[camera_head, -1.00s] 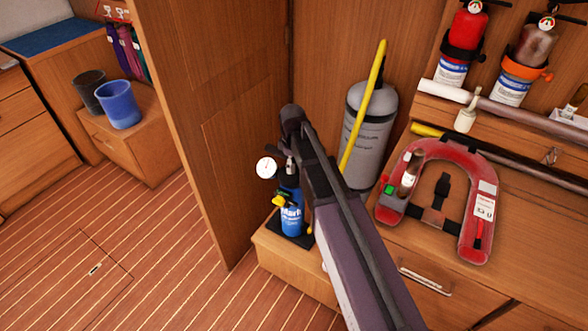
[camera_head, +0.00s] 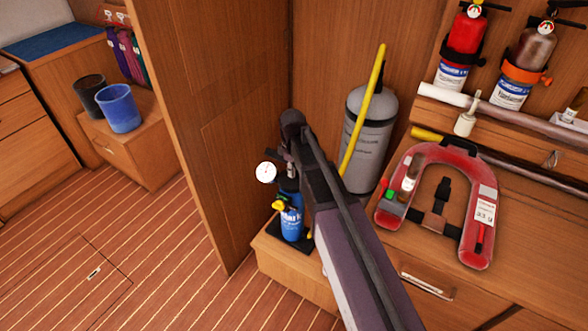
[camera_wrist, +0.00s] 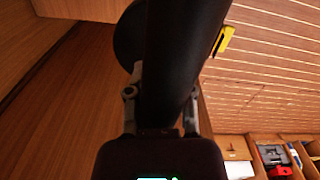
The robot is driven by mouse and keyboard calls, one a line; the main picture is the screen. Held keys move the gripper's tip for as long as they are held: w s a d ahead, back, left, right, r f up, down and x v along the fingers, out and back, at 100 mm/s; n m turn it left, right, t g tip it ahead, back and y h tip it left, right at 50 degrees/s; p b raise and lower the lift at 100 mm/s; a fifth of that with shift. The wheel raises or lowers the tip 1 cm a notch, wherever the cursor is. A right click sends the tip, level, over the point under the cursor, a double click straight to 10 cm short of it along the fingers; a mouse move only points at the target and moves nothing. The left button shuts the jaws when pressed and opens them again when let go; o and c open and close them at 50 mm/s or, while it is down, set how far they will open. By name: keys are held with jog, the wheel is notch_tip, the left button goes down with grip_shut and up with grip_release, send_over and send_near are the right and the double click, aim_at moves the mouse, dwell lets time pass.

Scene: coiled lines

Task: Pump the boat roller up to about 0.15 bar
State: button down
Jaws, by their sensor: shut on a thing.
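A blue pump (camera_head: 291,222) with a yellow fitting stands on a dark base on the low wooden locker in the head view. A round white gauge (camera_head: 266,172) shows beside its upper part; its needle is too small to read. My gripper (camera_wrist: 160,92) is shut on a dark, thick cylindrical part (camera_wrist: 182,40), likely the pump handle, which fills the middle of the wrist view. In the head view my arm hides most of the gripper and part of the pump top. I cannot pick out the boat roller with certainty.
A grey cylinder (camera_head: 370,140) with a yellow tube stands right of my arm. A red horseshoe-shaped float (camera_head: 470,235) lies on the right locker. A wooden partition (camera_head: 225,120) is close left of the pump. Two buckets stand far left; the striped floor (camera_head: 150,270) is clear.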

jog(key=shift+s+r+p, duration=0.1)
jog(key=shift+r+p, duration=0.75)
jog(key=shift+r, duration=0.2)
jog(key=c, duration=0.6)
grip_release()
